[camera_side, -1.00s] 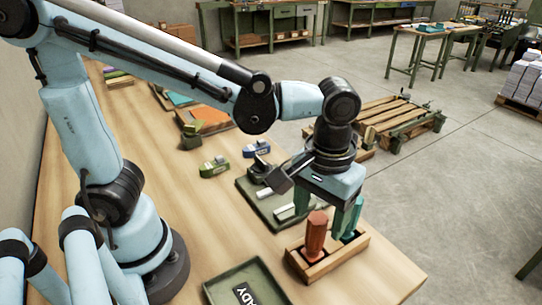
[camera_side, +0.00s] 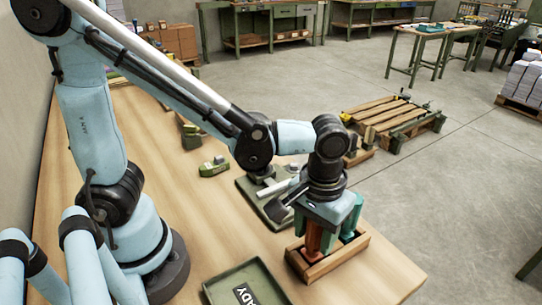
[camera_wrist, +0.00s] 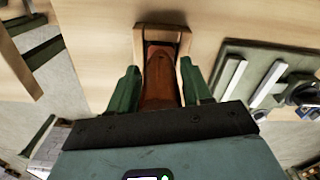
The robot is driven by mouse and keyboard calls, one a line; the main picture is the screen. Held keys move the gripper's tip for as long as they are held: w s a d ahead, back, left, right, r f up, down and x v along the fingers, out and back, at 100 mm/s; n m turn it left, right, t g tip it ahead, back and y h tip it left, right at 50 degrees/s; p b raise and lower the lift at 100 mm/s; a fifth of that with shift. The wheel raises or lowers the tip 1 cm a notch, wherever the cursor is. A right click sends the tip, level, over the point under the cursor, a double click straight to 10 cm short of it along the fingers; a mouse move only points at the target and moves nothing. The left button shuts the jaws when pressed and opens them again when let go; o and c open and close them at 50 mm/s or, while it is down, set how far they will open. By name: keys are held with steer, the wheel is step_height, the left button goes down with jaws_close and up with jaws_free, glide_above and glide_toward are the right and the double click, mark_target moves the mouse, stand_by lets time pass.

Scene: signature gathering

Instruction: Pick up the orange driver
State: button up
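The orange driver (camera_side: 314,238) stands upright in a small wooden holder (camera_side: 327,264) near the front edge of the table. My gripper (camera_side: 315,237) is lowered over it, fingers pointing down. In the wrist view the driver (camera_wrist: 160,76) lies between the two green fingers of my gripper (camera_wrist: 160,84), one on each side. The fingers look open around it, with little room on either side; contact is not clear.
A green tray with a lettered label (camera_side: 222,287) lies at the front. A grey-green board with metal pieces (camera_side: 251,193) sits just behind the holder. A green block-like tool (camera_side: 213,168) is farther back on the table. The table's right edge is close to the holder.

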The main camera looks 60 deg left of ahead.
steer(key=c, duration=0.7)
steer(key=shift+r, duration=0.1)
